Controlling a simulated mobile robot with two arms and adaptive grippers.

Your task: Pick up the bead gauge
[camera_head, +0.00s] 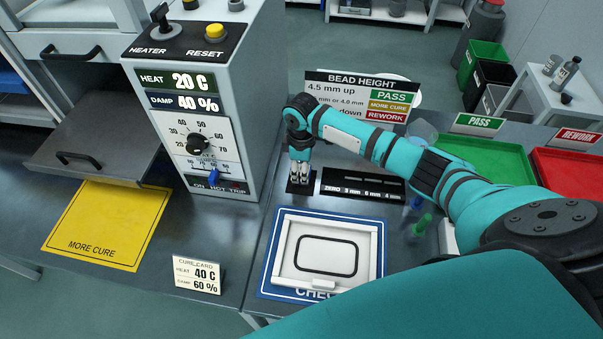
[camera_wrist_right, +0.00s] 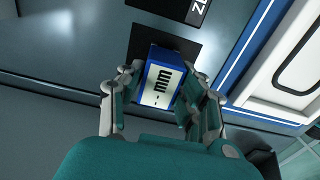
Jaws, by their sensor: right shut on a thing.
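The bead gauge (camera_wrist_right: 163,88) is a small blue block with a white face reading "- mm" in the right wrist view. My right gripper (camera_wrist_right: 165,80) has its fingers on both sides of it and is shut on it. In the head view my right gripper (camera_head: 300,178) points down over a black pad (camera_head: 297,189) at the left end of the black gauge strip; the gauge is hidden there by the fingers. I cannot tell whether the gauge touches the pad. My left gripper is not in view.
The black strip (camera_head: 362,187) marked ZERO and mm sizes lies right of the gripper. A white panel in a blue-edged mat (camera_head: 268,280) is in front. The heater cabinet (camera_head: 262,120) stands close left. Green (camera_head: 488,152) and red trays (camera_head: 570,168) lie right.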

